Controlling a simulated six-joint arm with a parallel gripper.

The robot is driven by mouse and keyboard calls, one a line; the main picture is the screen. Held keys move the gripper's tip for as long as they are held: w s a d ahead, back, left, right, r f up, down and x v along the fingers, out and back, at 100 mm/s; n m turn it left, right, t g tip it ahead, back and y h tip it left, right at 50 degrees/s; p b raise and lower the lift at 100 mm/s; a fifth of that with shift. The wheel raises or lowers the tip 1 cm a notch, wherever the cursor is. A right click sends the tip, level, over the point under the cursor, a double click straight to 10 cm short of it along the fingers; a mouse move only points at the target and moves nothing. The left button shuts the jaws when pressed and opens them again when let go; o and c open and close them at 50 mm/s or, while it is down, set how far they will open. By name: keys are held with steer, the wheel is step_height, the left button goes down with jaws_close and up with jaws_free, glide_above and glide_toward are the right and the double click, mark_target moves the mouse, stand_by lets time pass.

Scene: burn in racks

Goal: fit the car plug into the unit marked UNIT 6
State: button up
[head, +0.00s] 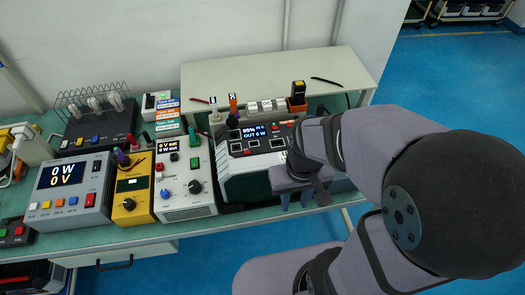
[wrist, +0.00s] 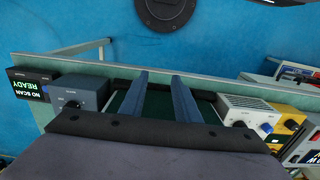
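A unit (head: 255,165) with a screen reading 99% and OUT 0 W stands mid-bench in the head view. A label on its front starts with a U, and my gripper hides the rest, so I cannot read its number. My gripper (head: 296,206) is in front of its right side, with blue fingers pointing down. In the wrist view, the fingers of my gripper (wrist: 158,72) are apart with nothing between them. An orange-and-black plug-like piece (head: 233,104) stands upright behind the screen; I cannot tell whether it is the car plug.
A white supply (head: 186,180), a yellow unit (head: 133,200) and a grey meter (head: 70,192) stand to the left. A beige shelf (head: 270,70) runs behind. The wrist view shows a grey box (wrist: 82,92) and a NO SCAN READY reader (wrist: 32,85) near the bench edge.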

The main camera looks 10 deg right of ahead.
steer(key=shift+o, duration=0.4)
steer(key=w+d+r, duration=0.1)
steer(key=w+d, duration=0.1)
steer(key=w, duration=0.3)
steer(key=w+d+r+m+t, duration=0.1)
steer(key=w+d, duration=0.1)
steer(key=w, duration=0.3)
steer(key=w+d+r+t, duration=0.1)
steer(key=w+d, duration=0.1)
steer(key=w, duration=0.3)
steer(key=shift+w+d+r, duration=0.1)
steer(key=shift+d+r, duration=0.15)
steer(key=shift+r, duration=0.1)
steer(key=w+d+r+t+b, duration=0.1)
steer(key=w+d+t, duration=0.1)
steer(key=w+d, duration=0.65)
steer(key=n+b, duration=0.1)
glide_above(322, 106)
steer(key=s, duration=0.2)
steer(key=f, duration=0.2)
steer(key=shift+t, duration=0.3)
steer(key=shift+p+x, duration=1.3)
steer(key=shift+x, duration=2)
steer(key=shift+s, duration=0.1)
jaws_close()
